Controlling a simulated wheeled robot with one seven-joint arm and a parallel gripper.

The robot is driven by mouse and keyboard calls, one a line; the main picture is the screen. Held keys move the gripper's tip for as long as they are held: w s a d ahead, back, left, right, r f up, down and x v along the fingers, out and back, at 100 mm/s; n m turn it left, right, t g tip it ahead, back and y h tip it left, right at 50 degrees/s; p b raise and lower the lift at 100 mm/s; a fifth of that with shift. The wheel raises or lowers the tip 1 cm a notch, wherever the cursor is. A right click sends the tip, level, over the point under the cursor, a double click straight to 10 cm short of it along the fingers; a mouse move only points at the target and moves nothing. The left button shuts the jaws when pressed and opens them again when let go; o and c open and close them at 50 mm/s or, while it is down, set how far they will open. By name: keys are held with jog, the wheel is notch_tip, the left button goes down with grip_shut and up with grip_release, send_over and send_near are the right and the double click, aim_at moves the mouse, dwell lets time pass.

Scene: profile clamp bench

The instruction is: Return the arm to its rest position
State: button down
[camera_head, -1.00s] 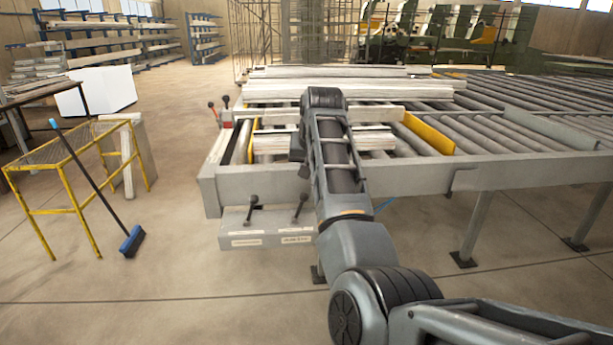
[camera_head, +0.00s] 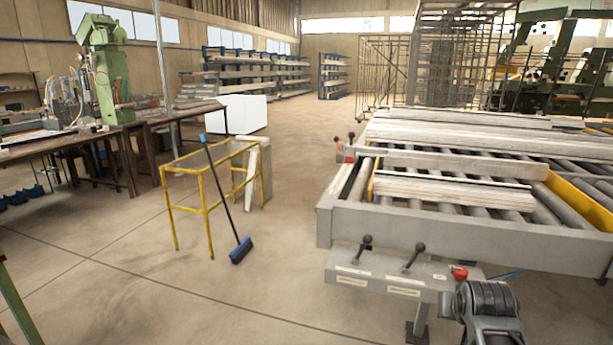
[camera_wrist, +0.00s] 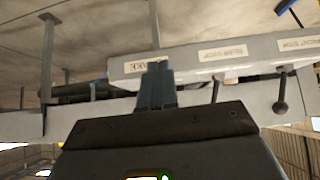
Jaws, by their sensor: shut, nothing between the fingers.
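My arm (camera_head: 485,308) shows at the lower right of the head view, in front of the clamp bench (camera_head: 440,232), with only a part of it in the picture. My gripper (camera_wrist: 157,72) shows in the wrist view, its two blue-grey fingers together with nothing between them. The fingers overlap the bench's labelled control panel (camera_wrist: 200,56) in that view, which is upside down. I cannot tell how far they are from it. The head view does not show the gripper.
The panel in the head view (camera_head: 385,277) carries two black-knobbed levers (camera_head: 366,243) and a red button (camera_head: 459,272). Pale profiles (camera_head: 455,190) lie on the bench rollers. A yellow stand (camera_head: 205,208) and a blue broom (camera_head: 240,250) stand left. Floor between is clear.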

jog(key=s+a+f+n+t, duration=0.1)
jog(key=s+f, duration=0.2)
jog(key=s, duration=0.6)
jog(key=s+a+f+n+t, duration=0.1)
jog(key=s+f+t, duration=0.15)
jog(key=s, duration=0.75)
jog(key=s+a+f+n, duration=0.1)
jog(key=s+f, duration=0.3)
jog(key=s, duration=0.5)
jog(key=s+a+r+t+y, duration=0.1)
jog(key=s+a+r, duration=0.3)
jog(key=s+r, duration=0.5)
jog(key=s+a+r+t+y+b, duration=0.1)
jog(key=s+a+r, duration=0.3)
jog(key=s+r, duration=0.5)
jog(key=s+t, duration=0.1)
jog(key=s, duration=0.6)
jog(key=shift+s+a+r+n+y, duration=0.2)
jog(key=shift+n+y, duration=0.1)
jog(key=shift+y, duration=0.1)
jog(key=shift+t, duration=0.25)
